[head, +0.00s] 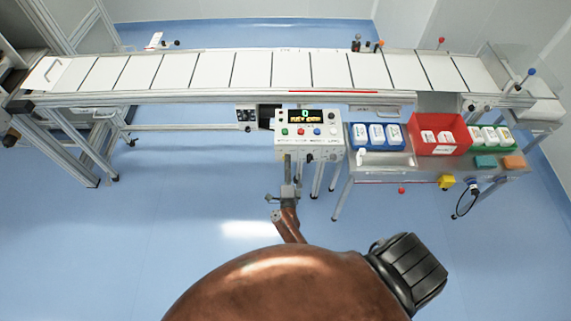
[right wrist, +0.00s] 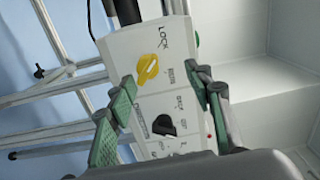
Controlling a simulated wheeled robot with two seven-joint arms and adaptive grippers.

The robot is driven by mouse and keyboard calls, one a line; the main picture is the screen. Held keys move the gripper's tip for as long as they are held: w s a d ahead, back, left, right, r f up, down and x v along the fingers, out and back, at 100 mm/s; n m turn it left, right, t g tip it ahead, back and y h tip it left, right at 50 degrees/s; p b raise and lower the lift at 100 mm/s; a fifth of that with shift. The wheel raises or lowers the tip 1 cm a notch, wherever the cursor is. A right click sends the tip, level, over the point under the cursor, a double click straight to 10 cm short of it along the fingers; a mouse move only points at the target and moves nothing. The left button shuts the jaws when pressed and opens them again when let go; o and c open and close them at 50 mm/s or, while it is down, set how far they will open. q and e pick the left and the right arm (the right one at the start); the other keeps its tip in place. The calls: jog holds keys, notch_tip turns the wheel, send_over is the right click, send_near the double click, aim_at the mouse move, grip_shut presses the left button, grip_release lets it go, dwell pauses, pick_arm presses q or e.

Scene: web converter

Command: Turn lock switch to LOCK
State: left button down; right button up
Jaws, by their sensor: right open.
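In the right wrist view a white switch panel (right wrist: 138,47) carries a yellow rotary switch (right wrist: 147,69), with the word LOCK printed above it. Another label beside the switch is too small to read surely. The yellow switch's ridge runs slantwise; which mark it points at I cannot tell. A black rotary switch (right wrist: 163,125) sits lower on the same panel. My right gripper (right wrist: 160,77) is open, its green-padded fingers spread either side of the yellow switch, apparently not closed on it. In the head view it shows small (head: 289,190) below the control box. My left gripper is not in view.
A white control box (head: 309,143) with a lit display and several buttons stands before the long conveyor (head: 210,70). At right a metal table (head: 385,160) holds blue bins (head: 376,136), a red bin (head: 437,134) and a green bin (head: 488,139). The blue floor at left is clear.

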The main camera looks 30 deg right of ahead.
jog(key=s+a+f, duration=0.1)
jog(key=s+a, duration=0.3)
jog(key=shift+s+f+g, duration=0.2)
jog(key=shift+f+g, duration=0.1)
jog(key=shift+a, duration=0.1)
jog(key=shift+x, duration=4.35)
